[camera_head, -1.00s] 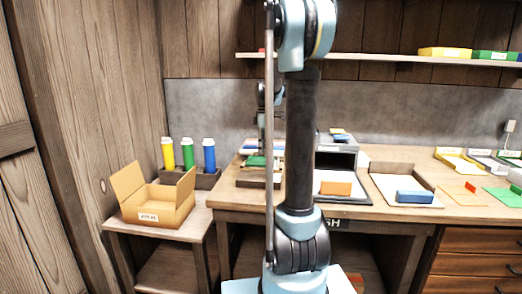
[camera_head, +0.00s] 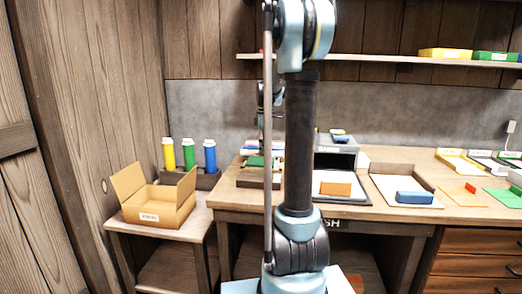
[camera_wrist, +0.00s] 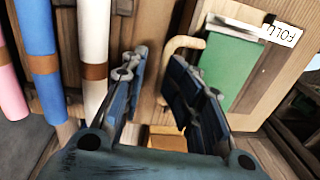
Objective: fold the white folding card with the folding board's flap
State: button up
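The folding board (camera_wrist: 275,65) is at the upper right of the wrist view, beside a "FOLD" label (camera_wrist: 280,34). A green panel (camera_wrist: 228,68) lies on it, with a narrow white strip (camera_wrist: 236,27) along its far edge; I cannot tell whether this strip is the white folding card. A tan curved handle (camera_wrist: 181,43) stands at the board's left side. My gripper (camera_wrist: 157,65) is open and empty. Its right finger overlaps the handle in the picture; contact cannot be told. In the head view the green panel (camera_head: 255,161) shows small, partly behind my arm.
White, blue and pink rolls (camera_wrist: 95,50) with brown bands are left of my gripper. An open cardboard box (camera_head: 158,205) and bottles (camera_head: 189,153) stand on the left side table. Trays with an orange block (camera_head: 335,189) and a blue block (camera_head: 414,197) lie right of my arm.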

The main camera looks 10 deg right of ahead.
jog(key=shift+r, duration=0.15)
notch_tip(320, 180, up, 12)
jog(key=w, duration=0.1)
jog(key=shift+d+f, duration=0.15)
jog(key=shift+f, duration=0.05)
dwell(0.4)
